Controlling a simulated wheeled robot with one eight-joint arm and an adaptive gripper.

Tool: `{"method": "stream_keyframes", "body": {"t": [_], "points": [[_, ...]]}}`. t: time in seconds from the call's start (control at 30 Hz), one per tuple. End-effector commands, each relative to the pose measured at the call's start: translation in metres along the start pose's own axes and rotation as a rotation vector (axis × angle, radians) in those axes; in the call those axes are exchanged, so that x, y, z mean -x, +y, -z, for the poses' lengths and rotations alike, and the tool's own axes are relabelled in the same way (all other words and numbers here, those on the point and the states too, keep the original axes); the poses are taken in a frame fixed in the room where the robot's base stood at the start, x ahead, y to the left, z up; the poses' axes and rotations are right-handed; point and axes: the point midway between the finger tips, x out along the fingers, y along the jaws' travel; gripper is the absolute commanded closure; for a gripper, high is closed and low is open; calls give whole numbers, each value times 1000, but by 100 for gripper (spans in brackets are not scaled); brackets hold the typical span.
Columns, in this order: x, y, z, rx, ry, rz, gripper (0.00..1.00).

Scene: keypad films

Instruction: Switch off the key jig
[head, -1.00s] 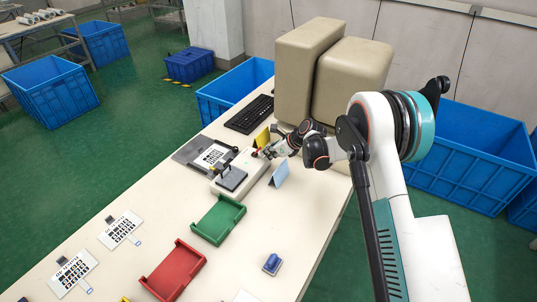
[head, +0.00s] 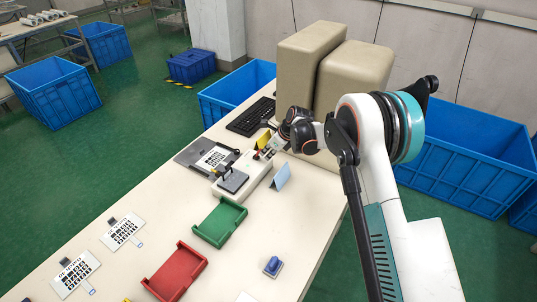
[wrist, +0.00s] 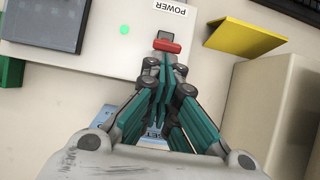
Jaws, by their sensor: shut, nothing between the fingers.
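The key jig (head: 259,171) is a pale box on the table with a dark grey pad (head: 232,180) on top. In the wrist view, the jig (wrist: 105,50) shows a lit green light (wrist: 124,29), a red switch (wrist: 167,46) and a "POWER" label (wrist: 171,9). My gripper (wrist: 164,62) is shut and empty, its fingertips at the near edge of the red switch. I cannot tell whether they touch it. In the head view my gripper (head: 272,150) is over the jig's far end, and the switch is too small to make out.
A yellow card (head: 263,139) and a blue card (head: 281,176) stand beside the jig. A green tray (head: 220,222), a red tray (head: 175,271), keypad films (head: 121,229) and a blue-handled stamp (head: 273,265) lie nearer. Beige boxes (head: 349,82) and a keyboard (head: 250,117) are behind.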

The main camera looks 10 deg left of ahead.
Motion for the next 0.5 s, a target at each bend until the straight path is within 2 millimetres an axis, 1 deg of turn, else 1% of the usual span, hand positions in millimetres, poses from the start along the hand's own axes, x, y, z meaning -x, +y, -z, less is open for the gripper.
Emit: {"method": "stream_keyframes", "body": {"t": [0.03, 0.37, 0.5], "points": [[1, 1, -5, 2, 29, 0, 100], [3, 1, -27, 2, 317, 0, 100], [2, 0, -35, 0, 313, 0, 100]]}}
